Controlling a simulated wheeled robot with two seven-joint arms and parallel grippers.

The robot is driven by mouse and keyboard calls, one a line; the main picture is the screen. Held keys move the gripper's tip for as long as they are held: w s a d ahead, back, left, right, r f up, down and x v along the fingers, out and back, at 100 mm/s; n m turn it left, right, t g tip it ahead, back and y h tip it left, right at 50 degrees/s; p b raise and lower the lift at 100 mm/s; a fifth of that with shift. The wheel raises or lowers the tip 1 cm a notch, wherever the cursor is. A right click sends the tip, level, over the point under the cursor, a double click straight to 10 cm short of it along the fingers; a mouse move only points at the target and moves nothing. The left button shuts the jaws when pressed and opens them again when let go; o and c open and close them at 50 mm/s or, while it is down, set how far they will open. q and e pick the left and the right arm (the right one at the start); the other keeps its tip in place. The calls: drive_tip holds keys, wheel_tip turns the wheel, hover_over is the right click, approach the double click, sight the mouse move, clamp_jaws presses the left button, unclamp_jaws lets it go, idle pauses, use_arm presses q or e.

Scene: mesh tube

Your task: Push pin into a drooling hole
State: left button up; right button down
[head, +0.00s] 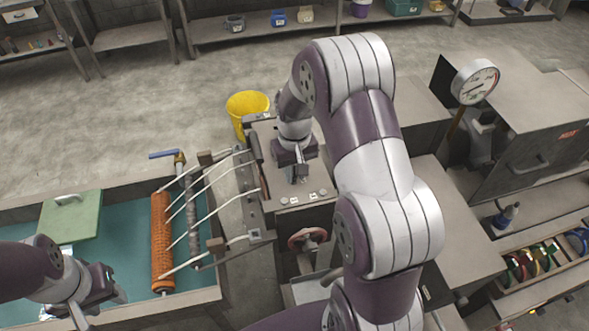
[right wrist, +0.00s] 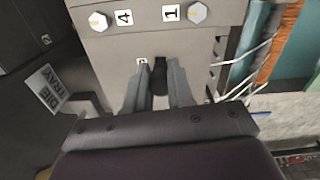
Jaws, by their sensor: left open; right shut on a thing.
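My right gripper (head: 298,178) is over the top of a grey machine block. In the right wrist view (right wrist: 160,95) its fingers are shut on a small dark piece (right wrist: 160,76), probably the pin; its lower end is hard to make out. Two hex-headed pieces stand beside labels, one at "4" (right wrist: 98,21) and one at "1" (right wrist: 197,13). White strands (head: 218,200) arc from the block's side plate (head: 248,200) toward an orange mesh tube (head: 162,240). I cannot tell which hole drools. My left gripper (head: 115,294) is open at lower left, apart from the tube.
A teal-lined tank (head: 120,215) lies under the tube, with a green board (head: 70,216) on it. A yellow bucket (head: 247,105) stands behind the block. A red handwheel (head: 308,238) is below it. A gauge (head: 475,82) stands at right.

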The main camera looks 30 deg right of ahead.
drive_tip(key=shift+f, duration=0.4)
drive_tip(key=c, duration=0.9)
unclamp_jaws()
drive_tip(key=shift+r+b, duration=0.25)
drive_tip(key=shift+b, duration=0.3)
wheel_tip(320, 180, up, 6)
drive_tip(key=b, duration=0.2)
drive_tip(key=shift+w+b, duration=0.1)
drive_tip(key=shift+b, duration=0.3)
wheel_tip(320, 180, up, 6)
drive_tip(key=p, duration=0.4)
drive_tip(key=shift+p, duration=0.3)
